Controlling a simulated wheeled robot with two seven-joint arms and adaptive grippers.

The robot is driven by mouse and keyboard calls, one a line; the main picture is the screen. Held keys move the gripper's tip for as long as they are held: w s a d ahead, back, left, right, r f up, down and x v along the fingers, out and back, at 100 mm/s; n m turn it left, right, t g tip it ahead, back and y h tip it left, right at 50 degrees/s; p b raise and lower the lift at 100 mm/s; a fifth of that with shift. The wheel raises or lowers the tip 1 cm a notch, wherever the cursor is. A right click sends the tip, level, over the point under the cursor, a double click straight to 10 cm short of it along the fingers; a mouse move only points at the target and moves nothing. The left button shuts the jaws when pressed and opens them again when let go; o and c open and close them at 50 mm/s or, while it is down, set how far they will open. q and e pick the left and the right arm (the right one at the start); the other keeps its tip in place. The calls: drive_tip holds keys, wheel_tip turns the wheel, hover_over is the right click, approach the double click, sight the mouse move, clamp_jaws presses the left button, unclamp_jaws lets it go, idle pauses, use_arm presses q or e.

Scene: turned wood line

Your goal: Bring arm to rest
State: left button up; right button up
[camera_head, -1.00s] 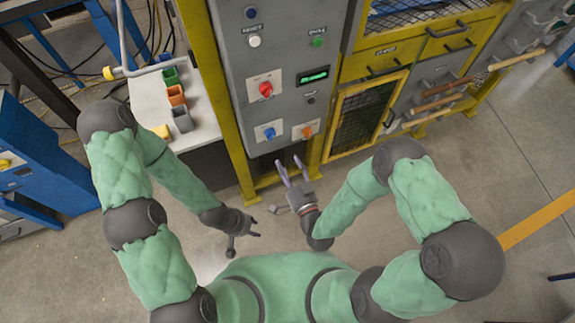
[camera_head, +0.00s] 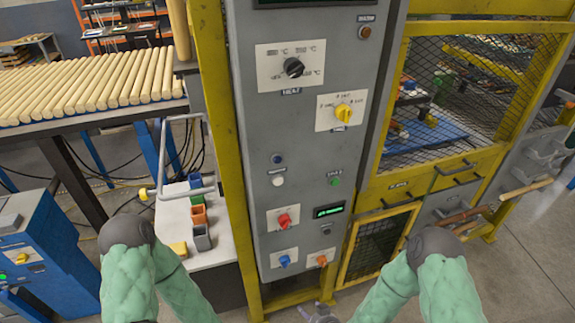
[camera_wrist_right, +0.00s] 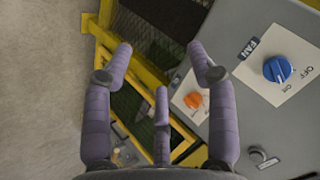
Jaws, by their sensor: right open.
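My right gripper (camera_head: 318,314) shows at the bottom edge of the head view, just below the grey control cabinet (camera_head: 300,165). In the right wrist view its purple fingers (camera_wrist_right: 162,78) are spread, with nothing held between them. A blue knob (camera_wrist_right: 277,69) marked FAN and an orange knob (camera_wrist_right: 193,99) are on the cabinet face beside the fingers; no contact is visible. My left arm (camera_head: 130,275) shows at the lower left of the head view, and its gripper is out of the picture.
A yellow post (camera_head: 216,140) and yellow mesh guarding (camera_head: 480,90) flank the cabinet. A white side table (camera_head: 218,250) holds small coloured bins (camera_head: 198,214). Wooden rods (camera_head: 95,85) lie on a rack at the back left. Open floor (camera_head: 530,260) lies at the right.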

drive_tip(key=s+d+f+g+p, duration=0.1)
drive_tip(key=s+d+g+p, duration=0.1)
drive_tip(key=s+g, duration=0.6)
drive_tip(key=s+p, duration=0.1)
drive_tip(key=s, duration=0.3)
drive_tip(key=shift+s+f+n, duration=0.15)
drive_tip(key=shift+s+n, duration=0.15)
drive_tip(key=shift+n, duration=0.1)
